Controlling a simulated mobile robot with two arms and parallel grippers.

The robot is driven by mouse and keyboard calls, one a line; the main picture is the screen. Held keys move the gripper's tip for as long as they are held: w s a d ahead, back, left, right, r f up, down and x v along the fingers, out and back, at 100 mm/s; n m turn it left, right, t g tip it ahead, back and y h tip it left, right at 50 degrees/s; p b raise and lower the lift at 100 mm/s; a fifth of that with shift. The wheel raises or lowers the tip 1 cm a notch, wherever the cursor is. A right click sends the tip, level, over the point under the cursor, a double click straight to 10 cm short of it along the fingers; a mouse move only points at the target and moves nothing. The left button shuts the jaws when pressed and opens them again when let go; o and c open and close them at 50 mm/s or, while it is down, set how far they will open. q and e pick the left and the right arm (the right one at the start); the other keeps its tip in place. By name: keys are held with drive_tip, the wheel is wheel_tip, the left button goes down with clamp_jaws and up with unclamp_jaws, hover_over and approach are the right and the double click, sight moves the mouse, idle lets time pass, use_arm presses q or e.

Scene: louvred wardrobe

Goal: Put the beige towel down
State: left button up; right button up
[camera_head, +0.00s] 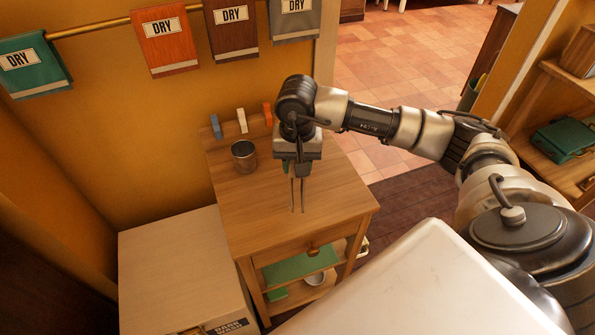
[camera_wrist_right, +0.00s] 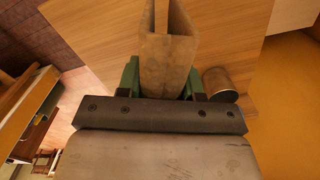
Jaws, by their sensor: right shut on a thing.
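My right gripper (camera_head: 297,170) is above the wooden top of a small side table (camera_head: 255,205), pointing down. It is shut on the beige towel (camera_wrist_right: 166,70), which hangs folded, with two panels and a gap between them. In the head view the towel (camera_head: 298,195) shows nearly edge-on as two thin strips, over the right-middle part of the top. In the wrist view the green fingers lie on either side of it. I cannot tell whether its lower edge touches the wood. My left gripper is not in view.
A metal cup (camera_head: 244,156) stands on the table top, left of the gripper. Blue, white and orange pegs (camera_head: 241,120) line its back edge. Towels marked DRY (camera_head: 164,40) hang on a brass rail. A pale box (camera_head: 180,270) stands left. The front of the top is clear.

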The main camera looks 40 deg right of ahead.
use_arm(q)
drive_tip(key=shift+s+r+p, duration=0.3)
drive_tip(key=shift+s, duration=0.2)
use_arm(e)
wheel_tip(320, 180, down, 4)
drive_tip(key=shift+r, duration=0.2)
drive_tip(key=shift+f, duration=0.15)
drive_tip(key=o, duration=1)
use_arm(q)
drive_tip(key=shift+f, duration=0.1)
use_arm(e)
wheel_tip(320, 180, up, 12)
drive_tip(key=shift+r+b, duration=0.2)
drive_tip(key=shift+b, duration=0.65)
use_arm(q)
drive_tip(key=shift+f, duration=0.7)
